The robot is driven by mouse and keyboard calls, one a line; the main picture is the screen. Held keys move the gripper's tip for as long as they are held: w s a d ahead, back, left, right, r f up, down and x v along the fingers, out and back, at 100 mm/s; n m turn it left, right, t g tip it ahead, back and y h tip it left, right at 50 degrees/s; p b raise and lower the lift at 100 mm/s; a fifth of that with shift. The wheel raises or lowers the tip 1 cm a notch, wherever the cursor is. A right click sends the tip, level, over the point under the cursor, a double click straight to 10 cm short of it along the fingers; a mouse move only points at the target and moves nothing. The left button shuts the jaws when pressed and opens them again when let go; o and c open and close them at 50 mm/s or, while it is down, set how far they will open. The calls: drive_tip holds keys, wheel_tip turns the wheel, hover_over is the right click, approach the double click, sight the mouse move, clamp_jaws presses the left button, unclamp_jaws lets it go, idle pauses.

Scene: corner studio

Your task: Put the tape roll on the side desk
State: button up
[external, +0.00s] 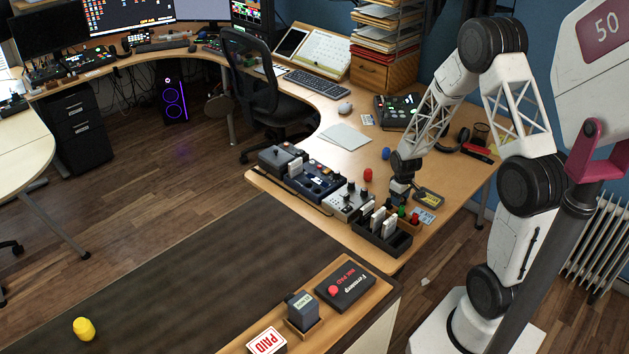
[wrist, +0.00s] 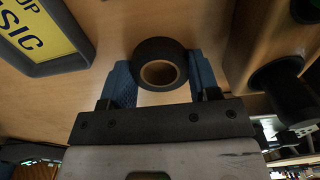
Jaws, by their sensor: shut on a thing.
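The tape roll (wrist: 160,48) is a black ring with a tan core. In the wrist view it sits between the blue fingers of my gripper (wrist: 160,82), which are shut on it. In the external view my gripper (external: 399,193) points down, low over the right end of the wooden desk (external: 450,200). The roll cannot be made out there. Whether it touches the desk I cannot tell. A pale rounded desk (external: 22,142) stands at the far left; I cannot tell which desk is the side desk.
Close to my gripper are a black box with compartments (external: 383,236), a yellow sign (external: 428,198), a red round object (external: 368,174) and audio devices (external: 318,180). An office chair (external: 262,92) stands behind. The dark mat (external: 190,285) in front is mostly bare.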

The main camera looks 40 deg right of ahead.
drive_tip(key=o, duration=0.9)
drive_tip(key=shift+r, duration=0.1)
wheel_tip(320, 180, up, 12)
idle(0.3)
drive_tip(key=shift+r, duration=0.1)
idle(0.5)
drive_tip(key=s+a+r+t, duration=0.1)
drive_tip(key=s+a+r, duration=0.2)
drive_tip(key=a+r, duration=0.5)
drive_tip(key=s+a+r, duration=0.4)
drive_tip(key=a+r, duration=0.3)
drive_tip(key=r, duration=0.1)
drive_tip(key=s+a+r, duration=0.4)
drive_tip(key=s+a, duration=0.1)
drive_tip(key=s, duration=0.2)
drive_tip(key=s+a+r+t, duration=0.1)
drive_tip(key=s+a+r, duration=0.4)
drive_tip(key=s, duration=0.3)
drive_tip(key=shift+s+a+t, duration=0.25)
drive_tip(key=shift+a+t, duration=0.05)
drive_tip(key=shift+a, duration=0.5)
